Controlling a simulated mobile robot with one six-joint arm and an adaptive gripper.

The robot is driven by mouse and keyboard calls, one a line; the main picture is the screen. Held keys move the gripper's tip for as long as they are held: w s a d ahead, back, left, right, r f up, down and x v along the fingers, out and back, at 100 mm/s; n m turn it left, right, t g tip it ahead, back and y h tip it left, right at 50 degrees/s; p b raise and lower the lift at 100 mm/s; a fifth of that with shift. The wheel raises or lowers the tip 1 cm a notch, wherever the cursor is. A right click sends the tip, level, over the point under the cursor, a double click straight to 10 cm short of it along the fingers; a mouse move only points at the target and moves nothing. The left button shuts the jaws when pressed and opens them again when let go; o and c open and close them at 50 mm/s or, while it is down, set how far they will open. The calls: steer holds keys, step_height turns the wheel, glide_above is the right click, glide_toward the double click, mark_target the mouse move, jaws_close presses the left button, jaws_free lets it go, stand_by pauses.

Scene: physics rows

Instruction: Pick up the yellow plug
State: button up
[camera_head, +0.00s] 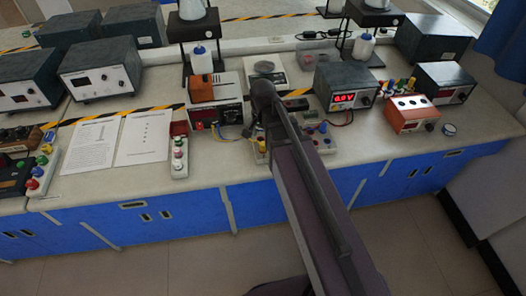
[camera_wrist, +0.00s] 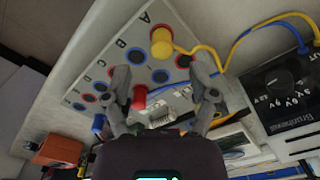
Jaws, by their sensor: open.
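The yellow plug (camera_wrist: 162,42) stands in a socket near the letter A on a pale socket board (camera_wrist: 100,62) in the wrist view. A yellow lead runs from it to the right. My gripper (camera_wrist: 160,72) is open, with its fingers spread below the plug in the picture and nothing held between the tips. A red plug (camera_wrist: 139,97) shows near the left finger. In the head view my arm covers the gripper and much of the board.
Blue leads and a black dial box (camera_wrist: 284,85) lie to the right in the wrist view. Paper sheets (camera_head: 143,138) lie farther left.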

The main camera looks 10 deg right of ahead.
mark_target(263, 143)
steer(key=shift+f+b, duration=0.35)
steer(key=shift+f, duration=0.25)
steer(key=shift+w+d+f+b, duration=0.1)
steer(key=shift+w+f+b, duration=0.05)
steer(key=shift+f+b, duration=1.15)
steer(key=shift+w+f+b, duration=0.1)
steer(key=shift+f+b, duration=1.15)
steer(key=shift+f, duration=0.05)
jaws_close()
